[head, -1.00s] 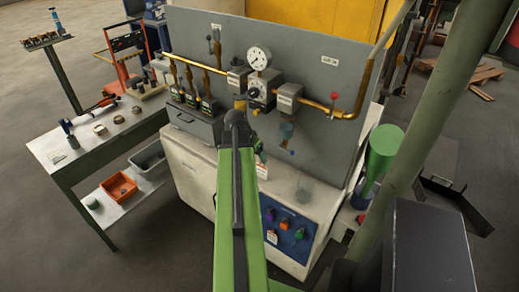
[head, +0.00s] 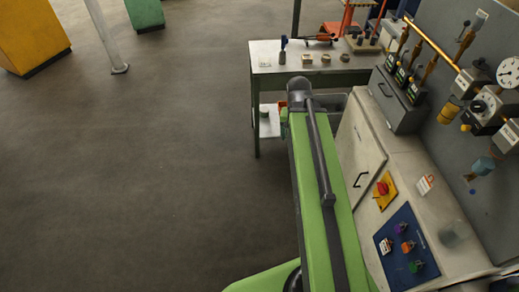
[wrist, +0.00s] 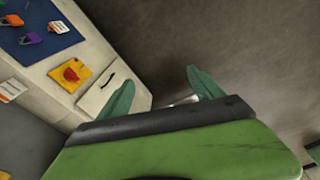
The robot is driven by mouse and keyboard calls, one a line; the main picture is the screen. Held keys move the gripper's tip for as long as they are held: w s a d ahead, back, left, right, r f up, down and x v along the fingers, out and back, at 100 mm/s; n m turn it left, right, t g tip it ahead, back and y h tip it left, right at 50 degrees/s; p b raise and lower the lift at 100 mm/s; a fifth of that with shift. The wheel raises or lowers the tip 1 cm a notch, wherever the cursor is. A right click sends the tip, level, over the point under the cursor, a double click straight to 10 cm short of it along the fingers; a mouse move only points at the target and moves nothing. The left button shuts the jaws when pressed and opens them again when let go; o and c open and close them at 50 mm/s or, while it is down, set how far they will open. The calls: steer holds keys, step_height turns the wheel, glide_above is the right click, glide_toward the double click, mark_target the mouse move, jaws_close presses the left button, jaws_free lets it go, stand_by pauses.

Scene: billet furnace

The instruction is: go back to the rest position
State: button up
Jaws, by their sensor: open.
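My gripper (wrist: 162,97) shows in the wrist view with its two green fingers spread apart. It is open, and nothing is seen between the fingers. In the head view my green arm reaches forward beside the white cabinet (head: 358,150), and the fingers are hidden behind the arm's end. In the wrist view the cabinet's drawer front (wrist: 112,92) lies beyond the left finger, with bare floor (wrist: 220,40) beyond the right one.
A grey panel (head: 455,150) with brass pipes and a gauge (head: 509,72) stands at right. A blue lock board (head: 406,246) and a red knob on a yellow plate (head: 382,188) are on the cabinet. A workbench (head: 340,74) stands ahead.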

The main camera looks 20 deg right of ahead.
steer(key=a+n+y, duration=0.1)
steer(key=a+n, duration=0.5)
steer(key=a, duration=1.4)
steer(key=shift+w+a+n+g, duration=0.2)
steer(key=shift+a+n+g, duration=0.1)
steer(key=shift+n, duration=0.1)
steer(key=shift+o, duration=0.4)
steer(key=shift+f, duration=0.1)
